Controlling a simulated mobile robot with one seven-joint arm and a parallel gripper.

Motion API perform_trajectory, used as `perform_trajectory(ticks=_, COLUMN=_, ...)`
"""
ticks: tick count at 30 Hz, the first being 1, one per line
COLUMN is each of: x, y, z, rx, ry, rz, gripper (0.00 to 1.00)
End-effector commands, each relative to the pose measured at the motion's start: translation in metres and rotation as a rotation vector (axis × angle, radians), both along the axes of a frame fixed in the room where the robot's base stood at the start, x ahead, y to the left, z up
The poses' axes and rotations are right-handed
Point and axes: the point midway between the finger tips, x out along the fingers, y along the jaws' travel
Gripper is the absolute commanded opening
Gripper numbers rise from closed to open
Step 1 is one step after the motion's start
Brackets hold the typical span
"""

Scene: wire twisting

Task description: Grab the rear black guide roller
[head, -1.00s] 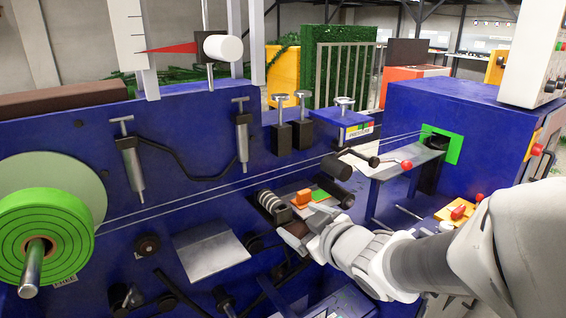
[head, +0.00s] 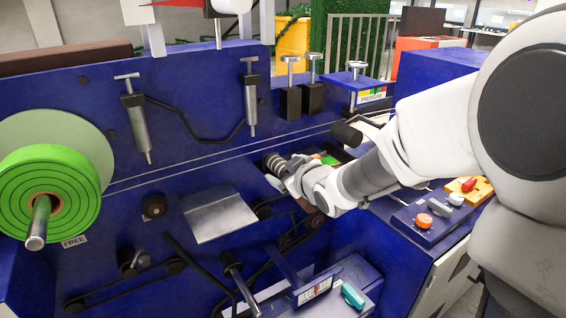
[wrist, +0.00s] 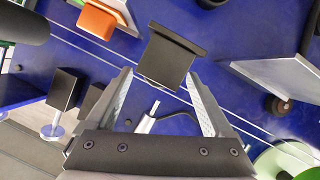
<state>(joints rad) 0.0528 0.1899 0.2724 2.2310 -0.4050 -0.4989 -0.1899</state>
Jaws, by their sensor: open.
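In the wrist view a dark, blocky roller piece with a wider flange (wrist: 172,58) lies just beyond and between my fingertips. It looks like the black guide roller, but I cannot tell whether it is the rear one. My gripper (wrist: 160,78) is open, with one finger on each side and nothing clasped. In the head view ridged rollers (head: 274,164) show beside the end of my arm, partly hidden by it. The fingertips are too hidden there to judge contact.
A thin wire (head: 200,159) runs across the blue machine. An orange block (wrist: 97,20) and a thick black cylinder (wrist: 24,22) are near the gripper. Black knob blocks (head: 302,101) stand behind. A green spool (head: 45,195) is at the left; a metal plate (head: 217,217) is in front.

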Motion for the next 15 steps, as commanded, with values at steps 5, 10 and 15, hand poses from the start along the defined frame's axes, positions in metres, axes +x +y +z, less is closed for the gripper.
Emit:
perform_trajectory(ticks=5, x=0.016, y=0.007, z=-0.008, rx=0.0, ry=0.001, rz=-0.001, gripper=0.86)
perform_trajectory(ticks=10, x=0.018, y=0.008, z=-0.007, rx=0.0, ry=-0.001, rz=-0.001, gripper=0.86)
perform_trajectory(ticks=15, x=0.018, y=0.008, z=-0.007, rx=0.0, ry=-0.001, rz=-0.001, gripper=0.74)
